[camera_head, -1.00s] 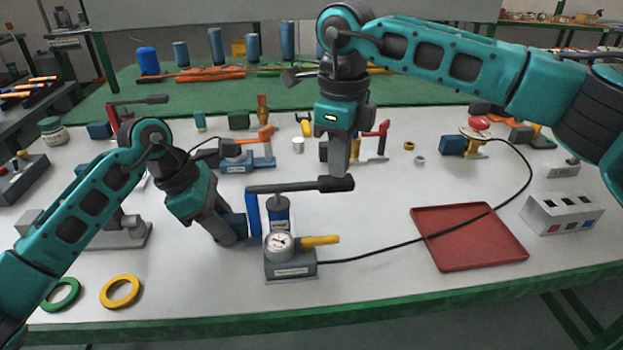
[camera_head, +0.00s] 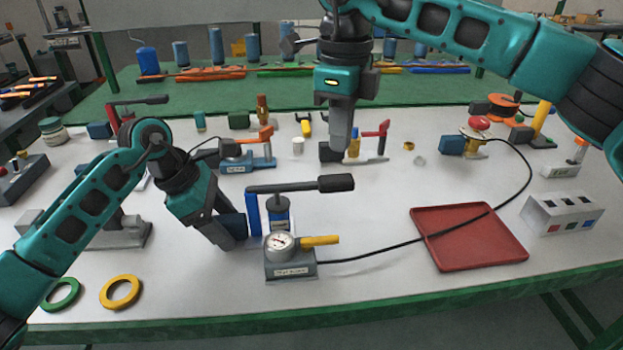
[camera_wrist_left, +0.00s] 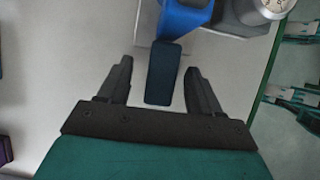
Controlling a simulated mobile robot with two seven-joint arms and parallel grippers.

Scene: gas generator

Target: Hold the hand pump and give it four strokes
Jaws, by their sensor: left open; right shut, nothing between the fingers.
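My left gripper (camera_head: 238,232) is at the pump's left side. In the left wrist view its fingers (camera_wrist_left: 158,80) are open, with the pump's dark blue tab (camera_wrist_left: 163,75) between them and a gap on each side. My right gripper (camera_head: 341,146) is shut and empty, pointing down above the black grip, apart from it.
A black hose (camera_head: 400,244) runs from the pump across a red tray (camera_head: 468,262) on the right. A yellow ring (camera_head: 105,298) and a green ring (camera_head: 72,300) lie at front left. Small clamps and fittings stand behind the pump. A grey three-button box (camera_head: 561,214) is at right.

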